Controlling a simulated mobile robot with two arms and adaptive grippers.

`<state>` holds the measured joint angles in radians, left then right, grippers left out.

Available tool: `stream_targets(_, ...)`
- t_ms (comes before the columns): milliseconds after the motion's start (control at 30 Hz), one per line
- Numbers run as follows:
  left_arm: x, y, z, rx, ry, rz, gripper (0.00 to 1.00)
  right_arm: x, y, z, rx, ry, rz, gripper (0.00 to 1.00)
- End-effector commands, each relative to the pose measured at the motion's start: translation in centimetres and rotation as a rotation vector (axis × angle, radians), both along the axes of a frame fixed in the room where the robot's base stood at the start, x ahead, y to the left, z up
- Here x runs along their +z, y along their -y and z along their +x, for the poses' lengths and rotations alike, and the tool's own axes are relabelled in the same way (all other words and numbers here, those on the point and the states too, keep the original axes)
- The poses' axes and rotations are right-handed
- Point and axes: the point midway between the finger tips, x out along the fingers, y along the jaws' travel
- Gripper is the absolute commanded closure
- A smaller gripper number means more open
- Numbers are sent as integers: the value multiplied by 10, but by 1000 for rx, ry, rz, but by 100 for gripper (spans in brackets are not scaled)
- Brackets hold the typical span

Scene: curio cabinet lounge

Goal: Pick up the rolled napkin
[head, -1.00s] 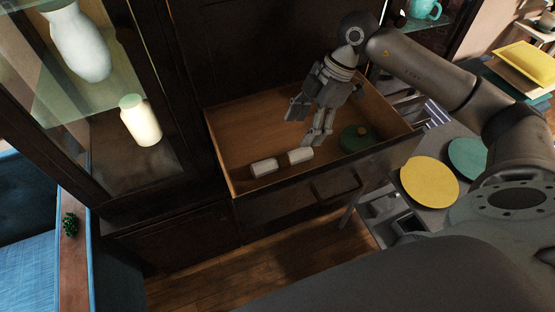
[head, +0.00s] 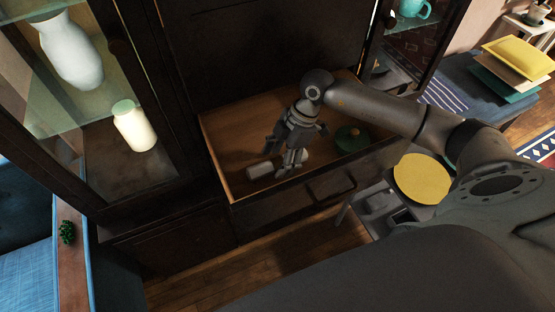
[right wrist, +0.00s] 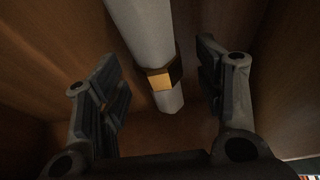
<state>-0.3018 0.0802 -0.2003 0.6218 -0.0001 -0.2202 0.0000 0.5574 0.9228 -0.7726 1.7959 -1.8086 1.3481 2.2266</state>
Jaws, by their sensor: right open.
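The rolled napkin (head: 259,170) is a white roll lying near the front of the open wooden drawer. My right gripper (head: 288,160) is over its middle and partly hides it in the head view. In the right wrist view the napkin (right wrist: 143,35) runs lengthwise between the two open fingers of the gripper (right wrist: 165,90), with a dark and gold band around it. A gap shows on each side, and no finger visibly touches it. I cannot tell the exact height of the fingertips over it. My left gripper is not in view.
The drawer (head: 220,150) has raised walls close around the gripper. A dark green round item (head: 353,139) lies in it to the right. A glass cabinet with a white vase (head: 71,52) and a lidded jar (head: 134,127) stands left. A yellow disc (head: 422,178) is at right.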

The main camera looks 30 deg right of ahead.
Motion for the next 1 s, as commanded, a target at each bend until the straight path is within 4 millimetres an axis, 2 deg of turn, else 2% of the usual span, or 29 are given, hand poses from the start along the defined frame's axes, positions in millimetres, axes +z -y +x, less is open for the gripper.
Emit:
stream_targets(267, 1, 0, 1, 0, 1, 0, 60, -5, -1, 0, 1, 1, -1, 38)
stream_targets(667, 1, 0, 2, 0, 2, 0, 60, -4, -1, 0, 1, 1, -1, 88)
stream_targets(867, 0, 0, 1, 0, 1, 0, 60, -3, -1, 0, 0, 2, -1, 88)
stream_targets(1000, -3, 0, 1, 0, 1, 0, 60, 7, -1, 1, 0, 5, 1, 88)
